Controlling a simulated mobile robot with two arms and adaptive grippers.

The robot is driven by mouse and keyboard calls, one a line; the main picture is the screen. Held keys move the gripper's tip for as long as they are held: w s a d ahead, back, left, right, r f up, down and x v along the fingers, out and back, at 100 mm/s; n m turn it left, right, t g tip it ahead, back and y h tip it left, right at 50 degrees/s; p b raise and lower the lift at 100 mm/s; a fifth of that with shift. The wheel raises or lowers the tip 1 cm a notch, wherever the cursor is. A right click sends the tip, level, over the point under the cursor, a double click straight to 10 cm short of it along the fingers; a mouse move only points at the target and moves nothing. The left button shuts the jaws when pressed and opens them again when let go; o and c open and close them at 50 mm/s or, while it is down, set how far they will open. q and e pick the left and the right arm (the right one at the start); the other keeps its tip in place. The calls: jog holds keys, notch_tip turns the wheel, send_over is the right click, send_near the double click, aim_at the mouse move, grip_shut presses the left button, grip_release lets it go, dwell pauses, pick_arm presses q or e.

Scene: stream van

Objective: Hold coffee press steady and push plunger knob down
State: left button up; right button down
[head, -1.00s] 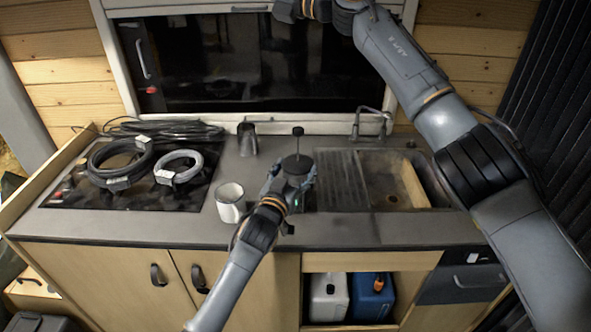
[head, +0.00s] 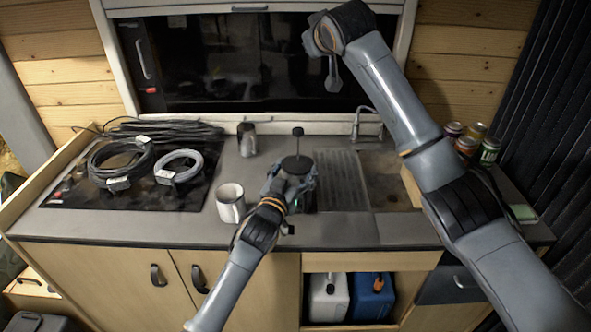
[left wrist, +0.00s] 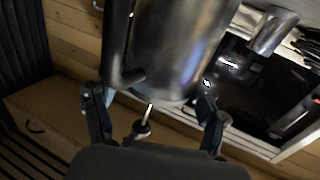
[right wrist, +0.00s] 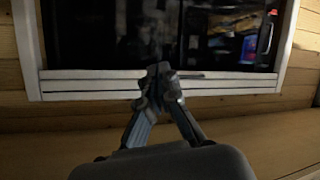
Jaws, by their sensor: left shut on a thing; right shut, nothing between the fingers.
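The coffee press (head: 297,166) stands upright on the counter near its front, with a dark lid. Its plunger knob (head: 298,131) stands raised on a thin rod above the lid. My left gripper (head: 290,184) is shut around the press body from the front. In the left wrist view the metallic press body (left wrist: 180,50) lies between the fingers, with the knob (left wrist: 140,128) on its rod below it in the picture. My right gripper (head: 333,78) is shut and empty, high above the counter in front of the dark window. Its closed fingertips (right wrist: 160,80) show in the right wrist view.
A white mug (head: 230,203) stands just left of the press, and a dark metal cup (head: 247,140) behind it. Coiled cables (head: 120,165) lie on the hob at left. A sink (head: 390,180) with a tap is at right, beside several cans (head: 489,152).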

aim_at(297, 128)
jog(key=s+f+g, duration=0.2)
jog(key=s+a+f+g, duration=0.1)
jog(key=s+f, duration=0.2)
jog(key=s+a+f+g+y, duration=0.1)
jog(key=s+f+g, duration=0.1)
jog(key=s+f, duration=0.1)
jog(key=shift+a+g, duration=0.25)
jog(key=shift+g, duration=0.05)
pick_arm(q)
jog(key=shift+f, duration=0.1)
pick_arm(e)
jog(key=shift+s+f, duration=0.1)
jog(key=shift+f, duration=2.45)
jog(key=shift+f, duration=3.8)
jog(key=shift+r, duration=2.65)
pick_arm(q)
jog(key=o, duration=1.8)
jog(key=shift+c, duration=0.2)
